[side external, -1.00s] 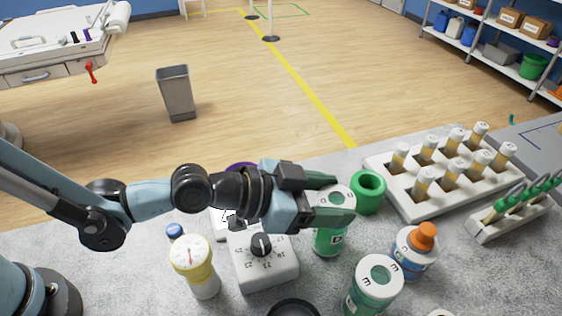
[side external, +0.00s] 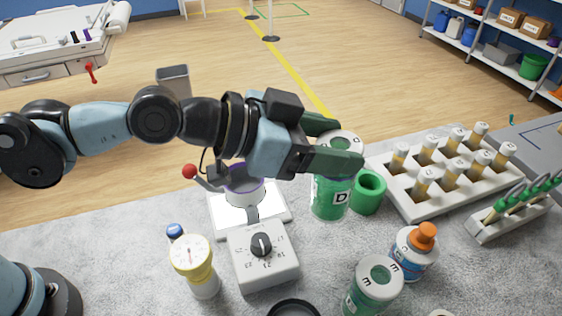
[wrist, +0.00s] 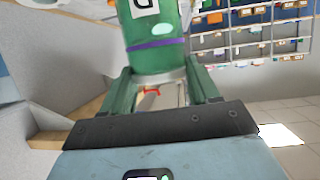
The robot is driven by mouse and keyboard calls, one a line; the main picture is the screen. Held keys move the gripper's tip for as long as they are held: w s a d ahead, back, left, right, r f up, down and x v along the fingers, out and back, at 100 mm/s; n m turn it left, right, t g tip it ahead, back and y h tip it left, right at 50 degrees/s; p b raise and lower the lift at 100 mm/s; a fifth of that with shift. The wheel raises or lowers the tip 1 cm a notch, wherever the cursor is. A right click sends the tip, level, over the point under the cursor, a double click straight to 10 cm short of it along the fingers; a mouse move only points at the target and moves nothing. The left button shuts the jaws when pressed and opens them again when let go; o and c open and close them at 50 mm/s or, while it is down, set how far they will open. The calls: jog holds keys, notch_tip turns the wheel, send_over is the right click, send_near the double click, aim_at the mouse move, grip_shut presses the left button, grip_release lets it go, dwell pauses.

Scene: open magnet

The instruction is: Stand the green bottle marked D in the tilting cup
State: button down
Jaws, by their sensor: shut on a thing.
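The green bottle marked D (side external: 330,198) is upright between the fingers of my gripper (side external: 345,146), gripped near its pale top. It appears raised above the table. In the wrist view the green bottle (wrist: 152,42) fills the space beyond the two green fingers (wrist: 163,88), with a purple band and part of its label showing. The tilting cup appears to be the pale cup with a purple rim (side external: 242,188), left of the bottle and below my gripper, on a white plate (side external: 276,207). My wrist partly covers the view of the cup.
A dial box (side external: 265,262) stands in front of the cup; a red ball (side external: 190,171) is beside it. A green cylinder (side external: 368,192) stands close right of the bottle. A yellow-topped gauge (side external: 193,258), bottle E (side external: 374,287), an orange-capped bottle (side external: 415,250) and a vial rack (side external: 420,208) surround the area.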

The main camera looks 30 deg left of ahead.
jog(key=w+r+v, duration=0.1)
jog(key=r+v, duration=0.1)
jog(key=v, duration=1.3)
jog(key=w+a+f, duration=0.5)
jog(key=w+f, duration=0.4)
jog(key=f, duration=0.2)
jog(key=shift+w+a+n+t+y, duration=0.3)
jog(key=shift+a+n+t+y, duration=0.1)
jog(key=shift+f, duration=0.55)
jog(key=shift+c, duration=1.3)
grip_release()
jog(key=shift+r, duration=0.1)
